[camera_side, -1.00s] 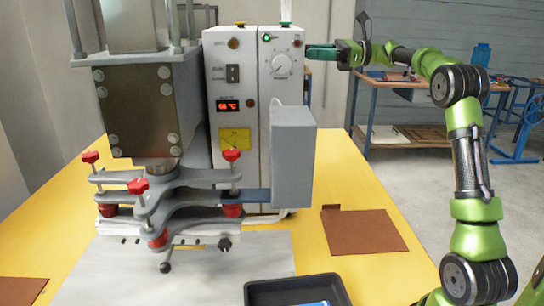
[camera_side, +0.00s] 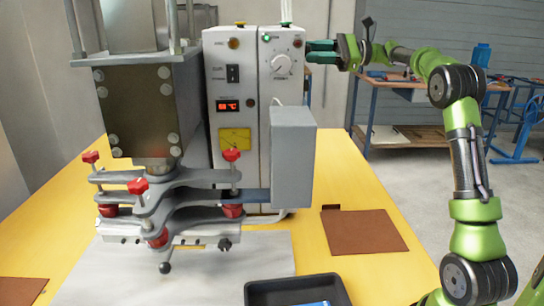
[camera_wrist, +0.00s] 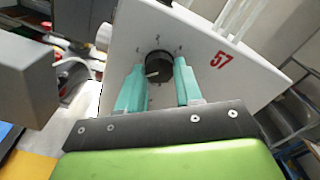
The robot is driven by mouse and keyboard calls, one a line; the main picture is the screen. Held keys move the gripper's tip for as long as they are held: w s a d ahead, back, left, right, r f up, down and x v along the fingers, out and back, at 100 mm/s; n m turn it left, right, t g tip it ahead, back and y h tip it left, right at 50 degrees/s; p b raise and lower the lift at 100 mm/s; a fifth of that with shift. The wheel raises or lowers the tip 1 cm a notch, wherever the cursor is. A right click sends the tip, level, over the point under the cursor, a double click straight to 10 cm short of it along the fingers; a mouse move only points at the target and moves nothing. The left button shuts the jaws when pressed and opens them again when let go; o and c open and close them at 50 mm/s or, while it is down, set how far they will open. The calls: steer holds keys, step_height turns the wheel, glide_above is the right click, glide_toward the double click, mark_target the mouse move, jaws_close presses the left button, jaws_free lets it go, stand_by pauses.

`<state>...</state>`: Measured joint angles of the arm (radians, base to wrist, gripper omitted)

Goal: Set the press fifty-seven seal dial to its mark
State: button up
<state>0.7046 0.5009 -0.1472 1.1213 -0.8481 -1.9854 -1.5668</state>
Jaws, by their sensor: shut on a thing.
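The press fifty-seven seal dial (camera_wrist: 159,67) is a dark round knob with a pale pointer line. In the wrist view it sits on a light panel with small tick marks around it and a red "57" to the right. The pointer slants to the lower left. My gripper (camera_wrist: 158,75) has its two teal fingers on either side of the dial and is shut on it. In the side view my gripper (camera_side: 309,52) reaches the upper right side of the control box (camera_side: 262,110), where the dial itself is hidden from view. Which tick is the set mark, I cannot tell.
The box front has another, white dial (camera_side: 281,65) and a red display (camera_side: 228,106). A grey housing (camera_side: 293,158) juts out below my gripper. The press (camera_side: 137,105) stands left. A brown sheet (camera_side: 363,232) and black tray (camera_side: 296,292) lie on the yellow table (camera_side: 330,195).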

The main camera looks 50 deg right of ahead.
steer(key=shift+d, duration=0.1)
steer(key=o, duration=1)
steer(key=v, duration=1.6)
steer(key=shift+s+d, duration=0.25)
steer(key=shift+s, duration=0.1)
